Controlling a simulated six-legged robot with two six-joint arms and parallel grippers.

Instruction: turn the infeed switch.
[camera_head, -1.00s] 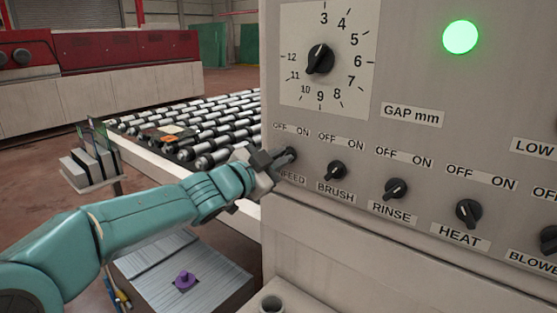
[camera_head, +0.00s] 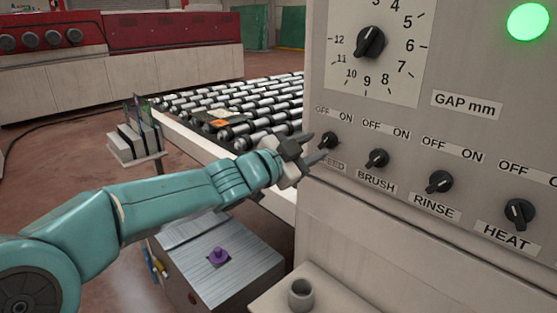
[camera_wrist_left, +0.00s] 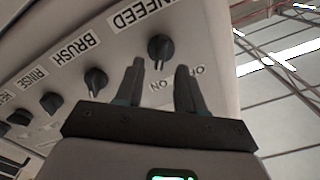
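The infeed switch (camera_head: 329,140) is a small black knob on the grey panel, under OFF and ON labels. It also shows in the left wrist view (camera_wrist_left: 160,47), just beyond the fingertips and roughly in line with the gap between them. My left gripper (camera_head: 316,148) is open, its two dark fingers apart and nothing between them; it also shows in the left wrist view (camera_wrist_left: 160,70). The fingers partly hide the INFEED label in the head view. Which label the knob points at is hard to tell. My right gripper is not in view.
The brush (camera_head: 377,158), rinse (camera_head: 439,182) and heat (camera_head: 519,213) knobs sit in a row to the right. The gap dial (camera_head: 370,42) is above, beside a green lamp (camera_head: 528,22). A roller conveyor (camera_head: 225,105) lies behind my arm.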

